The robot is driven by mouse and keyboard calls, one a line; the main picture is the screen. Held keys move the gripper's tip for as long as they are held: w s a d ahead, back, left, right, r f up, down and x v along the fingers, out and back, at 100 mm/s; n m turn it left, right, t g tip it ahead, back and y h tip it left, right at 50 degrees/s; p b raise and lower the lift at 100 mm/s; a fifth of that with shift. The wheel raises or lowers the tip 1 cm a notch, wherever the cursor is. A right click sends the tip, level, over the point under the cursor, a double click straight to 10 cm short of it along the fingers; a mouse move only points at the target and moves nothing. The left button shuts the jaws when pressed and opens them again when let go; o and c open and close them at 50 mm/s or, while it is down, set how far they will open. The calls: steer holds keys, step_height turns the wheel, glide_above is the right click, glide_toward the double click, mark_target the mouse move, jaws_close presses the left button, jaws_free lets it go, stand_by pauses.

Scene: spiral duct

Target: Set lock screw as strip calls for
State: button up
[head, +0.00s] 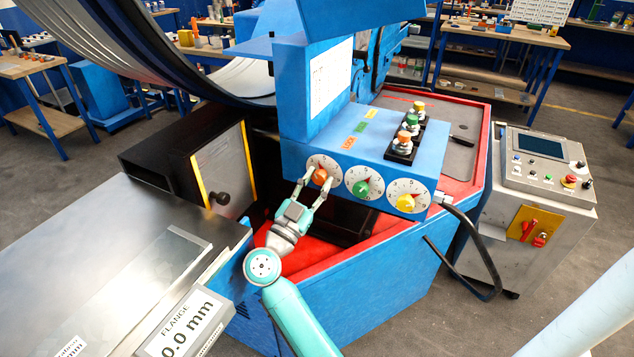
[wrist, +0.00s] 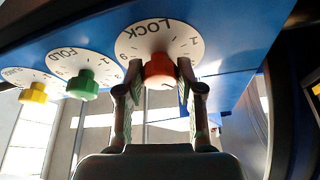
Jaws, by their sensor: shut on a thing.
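The lock screw is an orange-red knob (head: 320,177) on a white numbered dial, leftmost of three on the front of the blue housing in the head view. In the wrist view the knob (wrist: 159,69) sits under the word LOCK on its dial (wrist: 130,42). My gripper (head: 314,184) is shut on this knob, one finger on each side; both fingers also show in the wrist view (wrist: 159,75). The knob's exact setting cannot be read. A white printed sheet (head: 331,77) is on the upright blue panel above; its text is too small to read.
A green knob (head: 361,188) and a yellow knob (head: 405,202) sit on dials to the right. Coloured labels (head: 359,127) and several capped buttons (head: 411,120) are on the housing top. A black cable (head: 480,246) hangs at right. A grey control console (head: 538,185) stands beyond.

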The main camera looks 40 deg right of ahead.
steer(key=o, duration=1.1)
steer(key=shift+o, duration=0.2)
steer(key=shift+a, duration=0.1)
steer(key=v, duration=0.7)
steer(key=shift+a, duration=0.15)
